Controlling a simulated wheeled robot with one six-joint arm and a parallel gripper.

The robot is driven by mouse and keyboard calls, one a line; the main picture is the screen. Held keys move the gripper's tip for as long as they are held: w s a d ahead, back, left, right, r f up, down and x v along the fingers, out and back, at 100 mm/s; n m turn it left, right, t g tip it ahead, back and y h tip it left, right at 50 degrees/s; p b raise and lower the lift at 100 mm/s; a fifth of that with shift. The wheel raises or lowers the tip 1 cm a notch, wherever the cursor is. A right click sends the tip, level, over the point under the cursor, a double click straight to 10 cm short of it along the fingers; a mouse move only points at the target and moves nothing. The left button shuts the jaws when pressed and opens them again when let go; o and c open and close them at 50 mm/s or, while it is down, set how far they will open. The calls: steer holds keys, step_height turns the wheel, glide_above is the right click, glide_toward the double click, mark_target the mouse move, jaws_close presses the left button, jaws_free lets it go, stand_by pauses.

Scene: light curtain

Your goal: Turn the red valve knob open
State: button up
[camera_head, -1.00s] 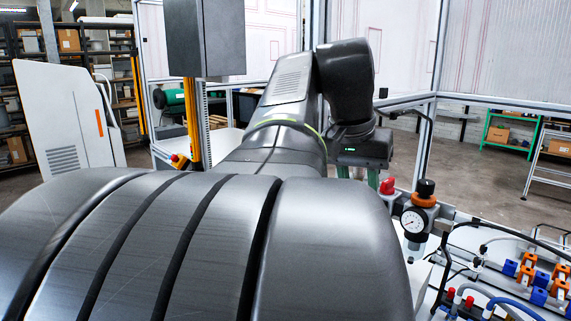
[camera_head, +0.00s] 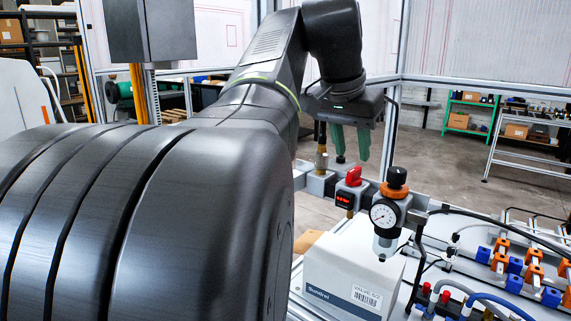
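The knob is in clear view.
A black knob with an orange collar (camera_head: 396,183) stands right beside the red knob. A white labelled box (camera_head: 350,275) lies below. Hoses and blue and orange fittings (camera_head: 530,270) fill the right. A brass fitting (camera_head: 321,158) stands left of the fingers.

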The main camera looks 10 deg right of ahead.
mark_target(355, 169)
steer(key=shift+x, duration=2.35)
jaws_close()
